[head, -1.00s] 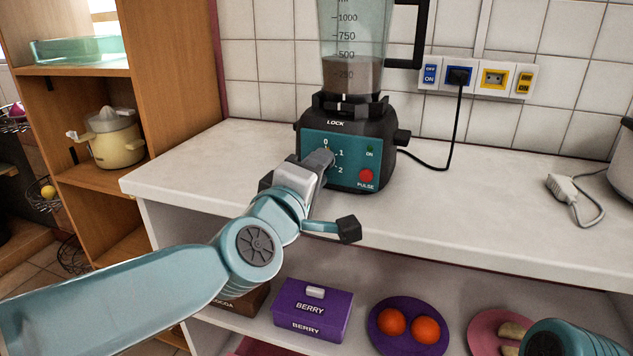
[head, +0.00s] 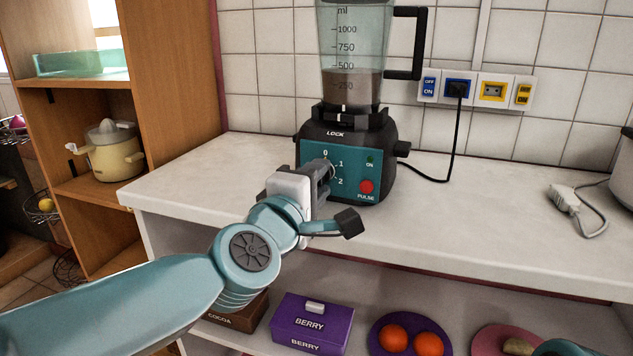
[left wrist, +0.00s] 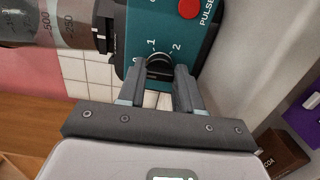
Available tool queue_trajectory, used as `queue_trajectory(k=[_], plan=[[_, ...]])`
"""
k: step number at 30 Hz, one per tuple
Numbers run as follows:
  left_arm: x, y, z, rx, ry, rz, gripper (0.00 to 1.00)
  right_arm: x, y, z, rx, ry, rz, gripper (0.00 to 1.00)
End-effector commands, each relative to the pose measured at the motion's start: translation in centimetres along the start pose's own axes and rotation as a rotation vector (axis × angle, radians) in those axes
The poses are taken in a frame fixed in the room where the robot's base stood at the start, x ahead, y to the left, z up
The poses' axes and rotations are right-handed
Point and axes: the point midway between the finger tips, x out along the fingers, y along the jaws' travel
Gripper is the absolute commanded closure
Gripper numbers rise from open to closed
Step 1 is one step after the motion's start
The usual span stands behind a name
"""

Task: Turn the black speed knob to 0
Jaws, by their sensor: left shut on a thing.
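The blender (head: 347,133) stands upright on the white counter, with a teal panel marked 0, 1 and 2. The black speed knob (left wrist: 158,60) shows on that panel in the left wrist view, between my left gripper's fingertips. In the head view the gripper hides most of the knob. I cannot tell which number it points to. My left gripper (head: 323,175) is shut on the knob; its two fingers also show in the left wrist view (left wrist: 160,78).
A red pulse button (head: 366,187) sits right of the knob. The blender's cord runs to a wall socket (head: 458,88). A white plug (head: 565,198) lies on the counter (head: 460,215) at right. A purple berry box (head: 312,322) and plates stand on the shelf below.

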Motion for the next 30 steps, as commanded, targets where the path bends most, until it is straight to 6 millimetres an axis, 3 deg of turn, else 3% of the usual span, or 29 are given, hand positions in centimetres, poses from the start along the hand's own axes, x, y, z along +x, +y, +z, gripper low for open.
queue_trajectory(k=[1, 3, 15, 20, 30], plan=[[0.0, 0.0, 0.0, -0.002, -0.001, 0.000, 0.62, 0.0, 0.0, 0.0, 0.000, 0.000, 0.000, 0.05], [0.0, 0.0, 0.0, -0.001, -0.001, 0.000, 0.40, 0.0, 0.0, 0.0, 0.000, 0.000, 0.000, 0.05], [-0.8, 0.1, 0.0, 0.000, 0.000, 0.001, 0.40, -0.1, 0.0, 0.0, 0.000, 0.000, 0.000, 0.05], [-4.1, 0.3, 0.0, 0.000, 0.000, 0.002, 0.40, -0.3, -0.2, 0.1, -0.002, -0.002, 0.000, 0.05], [-12.8, 0.4, 0.0, -0.002, -0.002, 0.002, 0.40, -1.9, -0.9, 0.4, -0.012, -0.012, -0.001, 0.05]])
